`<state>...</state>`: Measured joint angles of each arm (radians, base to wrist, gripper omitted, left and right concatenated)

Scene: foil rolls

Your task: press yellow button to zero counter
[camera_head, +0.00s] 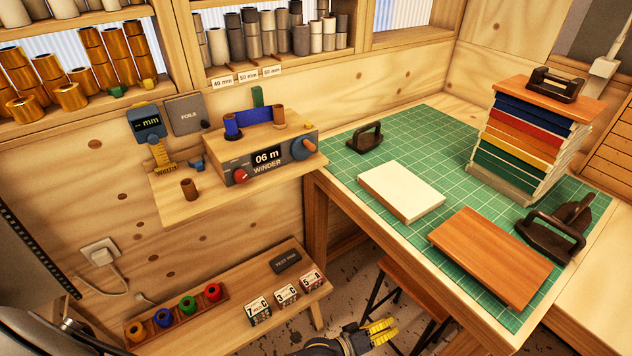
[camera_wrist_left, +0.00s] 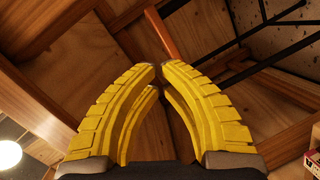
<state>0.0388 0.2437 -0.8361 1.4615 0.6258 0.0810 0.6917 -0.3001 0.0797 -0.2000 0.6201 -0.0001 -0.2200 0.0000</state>
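A yellow-orange button (camera_head: 136,331) is the leftmost of a row of coloured buttons on a wooden strip on the low bench at bottom left. The winder's counter display (camera_head: 267,158) reads "06 m" on the wall shelf above. My left gripper (camera_head: 393,331) is at the bottom edge of the head view, well to the right of the buttons and apart from them. Its yellow fingers also show in the left wrist view (camera_wrist_left: 161,68), tips drawn together, with nothing held between them. My right gripper is not in view.
Blue (camera_head: 164,318), green (camera_head: 188,305) and red (camera_head: 213,292) buttons stand beside the yellow one. Number blocks (camera_head: 286,293) and a dark test pad (camera_head: 286,261) share the low bench (camera_head: 235,312). The green-mat table (camera_head: 455,135) stands at right, with a stool under it.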

